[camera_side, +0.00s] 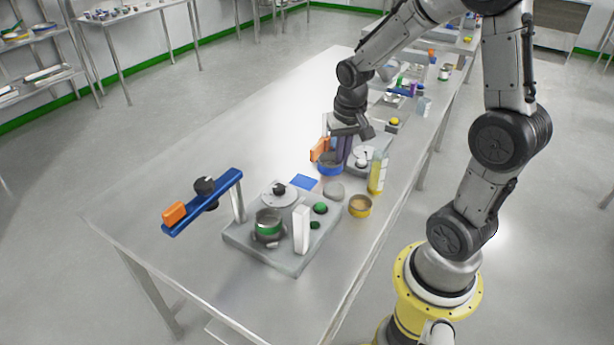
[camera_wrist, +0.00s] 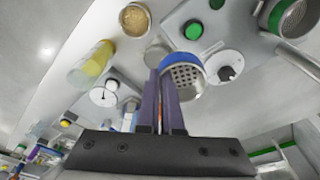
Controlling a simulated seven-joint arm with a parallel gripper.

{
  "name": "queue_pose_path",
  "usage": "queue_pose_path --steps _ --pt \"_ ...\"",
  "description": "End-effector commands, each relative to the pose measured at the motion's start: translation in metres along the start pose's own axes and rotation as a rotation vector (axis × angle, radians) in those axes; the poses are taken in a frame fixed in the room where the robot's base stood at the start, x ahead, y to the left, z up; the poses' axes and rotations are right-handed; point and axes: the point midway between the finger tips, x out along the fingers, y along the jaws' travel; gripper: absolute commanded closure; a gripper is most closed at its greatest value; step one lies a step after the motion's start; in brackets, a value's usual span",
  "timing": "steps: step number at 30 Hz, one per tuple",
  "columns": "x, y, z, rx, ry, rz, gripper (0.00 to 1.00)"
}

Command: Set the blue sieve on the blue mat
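The blue sieve (camera_side: 329,169) is a small round pan with a blue band. In the wrist view the blue sieve (camera_wrist: 186,76) shows its perforated mesh and grey wall. My gripper (camera_side: 342,160) points down, and its fingers (camera_wrist: 163,72) are nearly together with the sieve's near wall at their tips, so it looks shut on that wall. I cannot tell whether the sieve is clear of the table. I cannot make out the mat in the wrist view.
A grey station (camera_side: 240,238) with a green-banded sieve (camera_side: 268,222) and a white block (camera_side: 301,230) stands nearer. An orange block (camera_side: 319,149) is beside the gripper. The table's left is clear.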

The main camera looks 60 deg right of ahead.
Motion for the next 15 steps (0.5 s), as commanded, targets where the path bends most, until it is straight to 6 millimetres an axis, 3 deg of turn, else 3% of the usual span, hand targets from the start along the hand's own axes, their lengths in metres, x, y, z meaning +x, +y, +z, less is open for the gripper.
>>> queue_pose_path --steps 9,15 --pt "0.041 -0.023 -0.059 -0.003 -0.003 0.001 1.00" --pt "0.078 -0.033 -0.082 -0.002 -0.004 0.001 1.00"
